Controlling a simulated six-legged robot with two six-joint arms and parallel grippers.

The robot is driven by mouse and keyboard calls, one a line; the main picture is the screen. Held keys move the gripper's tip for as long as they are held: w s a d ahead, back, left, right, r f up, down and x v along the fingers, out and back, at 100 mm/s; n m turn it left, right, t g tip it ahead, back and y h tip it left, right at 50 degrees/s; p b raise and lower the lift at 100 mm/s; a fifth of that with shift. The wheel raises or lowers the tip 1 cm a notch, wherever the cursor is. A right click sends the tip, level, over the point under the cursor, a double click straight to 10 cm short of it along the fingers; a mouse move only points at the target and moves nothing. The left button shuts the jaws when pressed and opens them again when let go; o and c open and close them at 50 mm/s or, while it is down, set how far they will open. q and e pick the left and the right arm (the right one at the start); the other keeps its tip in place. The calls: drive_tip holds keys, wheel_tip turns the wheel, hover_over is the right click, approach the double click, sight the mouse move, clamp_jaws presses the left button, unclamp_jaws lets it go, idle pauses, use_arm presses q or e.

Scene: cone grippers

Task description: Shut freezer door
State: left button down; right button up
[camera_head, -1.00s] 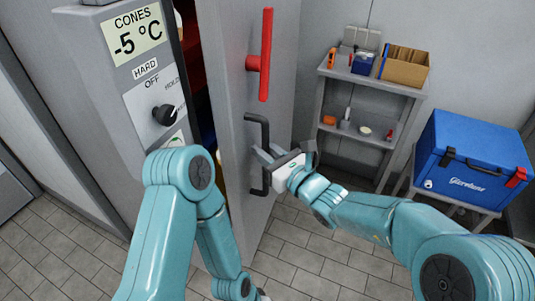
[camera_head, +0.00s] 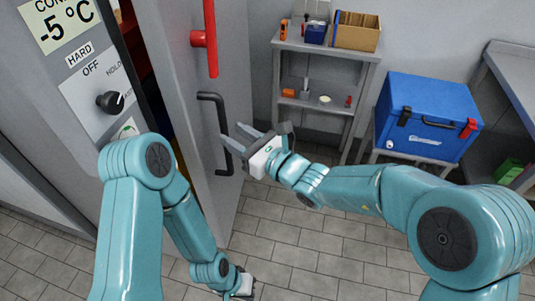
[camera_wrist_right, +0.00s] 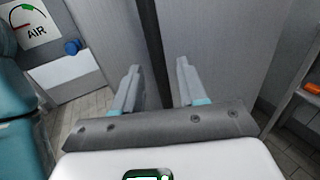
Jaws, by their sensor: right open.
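The grey freezer door (camera_head: 180,100) stands ajar in the head view, with a dark gap beside the control panel. It carries a black bar handle (camera_head: 217,115) and a red handle (camera_head: 211,42) above it. My right gripper (camera_head: 236,135) is open at the black handle, its fingers pointing at the door. In the right wrist view a dark upright bar, apparently the black handle (camera_wrist_right: 152,45), shows between the two spread fingers (camera_wrist_right: 156,85); contact cannot be told. My left gripper (camera_head: 244,286) is low at the bottom, small and partly hidden, its jaws unclear.
The control panel (camera_head: 90,90) reads -5 °C. To the right stand a grey shelf (camera_head: 325,55) with boxes and small tools, and a blue cooler (camera_head: 425,115) on a stand. A counter (camera_head: 510,75) is at the far right. The tiled floor (camera_head: 330,250) in front is clear.

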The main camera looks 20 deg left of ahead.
drive_tip(key=b+v, duration=0.1)
drive_tip(key=v, duration=1.1)
drive_tip(key=shift+s, duration=0.1)
